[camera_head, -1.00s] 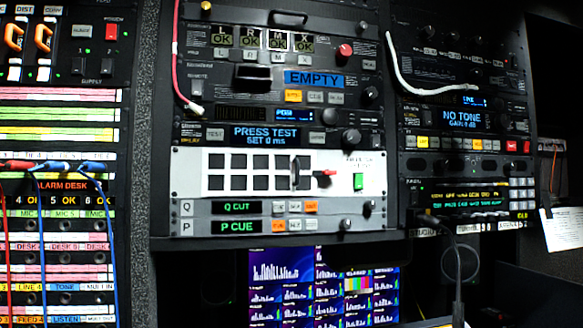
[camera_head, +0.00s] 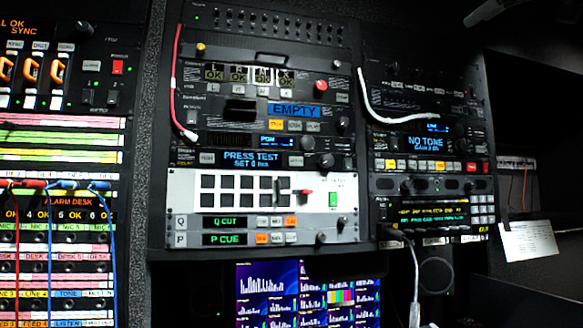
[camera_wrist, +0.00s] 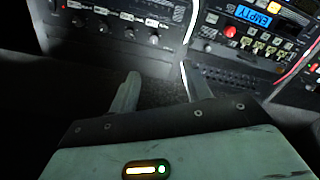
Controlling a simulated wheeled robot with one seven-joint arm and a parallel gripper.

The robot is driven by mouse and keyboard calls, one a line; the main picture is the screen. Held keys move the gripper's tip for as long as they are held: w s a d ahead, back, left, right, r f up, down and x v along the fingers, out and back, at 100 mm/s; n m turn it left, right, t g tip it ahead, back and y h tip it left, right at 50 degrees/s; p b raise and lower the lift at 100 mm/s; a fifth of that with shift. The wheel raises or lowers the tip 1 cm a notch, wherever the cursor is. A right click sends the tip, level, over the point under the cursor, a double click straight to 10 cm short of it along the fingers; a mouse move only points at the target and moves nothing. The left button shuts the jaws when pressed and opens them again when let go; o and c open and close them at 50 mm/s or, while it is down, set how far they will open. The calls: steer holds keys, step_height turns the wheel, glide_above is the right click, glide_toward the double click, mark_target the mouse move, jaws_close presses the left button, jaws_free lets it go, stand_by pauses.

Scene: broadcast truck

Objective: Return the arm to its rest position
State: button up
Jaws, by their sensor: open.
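My gripper (camera_wrist: 162,92) shows in the wrist view with its two grey fingers apart. Nothing is between the fingers, and the gripper appears clear of the rack panels beyond it. The wrist view sees the equipment upside down, with the blue EMPTY display (camera_wrist: 253,15) at the top. In the head view, a pale grey piece at the top right edge may be part of my arm, but too little shows to tell.
The central rack (camera_head: 262,205) holds a white button panel. A red cable (camera_head: 175,85) and a white cable (camera_head: 375,110) hang across the panels. Blue and red leads cross the left patch panel. Lit monitors (camera_head: 265,295) stand below. A paper sheet (camera_head: 528,241) hangs at right.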

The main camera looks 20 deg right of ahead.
steer(key=w+a+f+m+g+y+b, duration=0.15)
steer(key=w+a+f, duration=0.25)
steer(key=w+f, duration=0.45)
steer(key=w+a+f+m+g+y+b, duration=0.15)
steer(key=w+a+f+g, duration=0.35)
steer(key=f, duration=0.7)
steer(key=w+a+f+g+y, duration=0.1)
steer(key=w+a+f+g, duration=0.1)
steer(key=a+f, duration=0.7)
steer(key=w+a+f+g+y, duration=0.15)
steer(key=a+f, duration=0.45)
steer(key=f, duration=0.7)
steer(key=s+a+f+n+g+b, duration=0.1)
steer(key=s+a+f+g, duration=0.1)
steer(key=s+a+f, duration=0.35)
steer(key=s+a+f+n+g+b, duration=0.1)
steer(key=s+a+f, duration=0.15)
steer(key=f, duration=0.55)
steer(key=s+a+f+n+g, duration=0.1)
steer(key=s+a+f+g, duration=0.15)
steer(key=a+f, duration=0.35)
steer(key=s+f+n+g+h+b, duration=0.2)
steer(key=s+f+h, duration=0.2)
steer(key=s+f, duration=1.3)
steer(key=s, duration=0.2)
steer(key=shift+s+d+n, duration=0.2)
steer(key=shift+s+n, duration=0.2)
